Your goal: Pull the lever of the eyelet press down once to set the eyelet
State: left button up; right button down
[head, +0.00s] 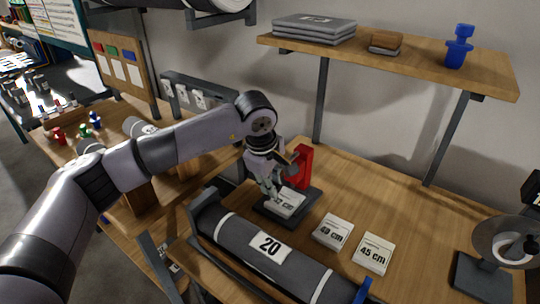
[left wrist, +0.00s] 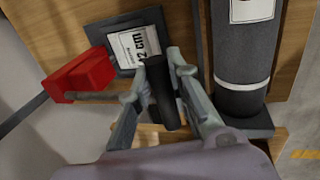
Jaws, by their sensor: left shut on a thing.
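The eyelet press has a red body (head: 302,168) on a dark base plate (head: 262,209); the red body also shows in the left wrist view (left wrist: 82,76). A white card (head: 287,203) with a printed cm size lies on the base. My left gripper (head: 270,186) is beside the red body, above the card. In the left wrist view its fingers (left wrist: 162,72) are closed around the black lever handle (left wrist: 166,92). A grey rod shows between the red body and the gripper. My right gripper is in no view.
A large grey roll (head: 300,268) marked 20 lies in front of the press. Two cards, 40 cm (head: 332,232) and 45 cm (head: 372,254), lie to its right. A wooden shelf (head: 415,62) hangs above. The bench right of the cards is partly clear.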

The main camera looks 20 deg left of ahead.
pick_arm(q)
jog(key=shift+s+f, duration=0.1)
jog(key=shift+f, duration=0.45)
jog(key=shift+f+b, duration=0.15)
jog(key=shift+b, duration=0.2)
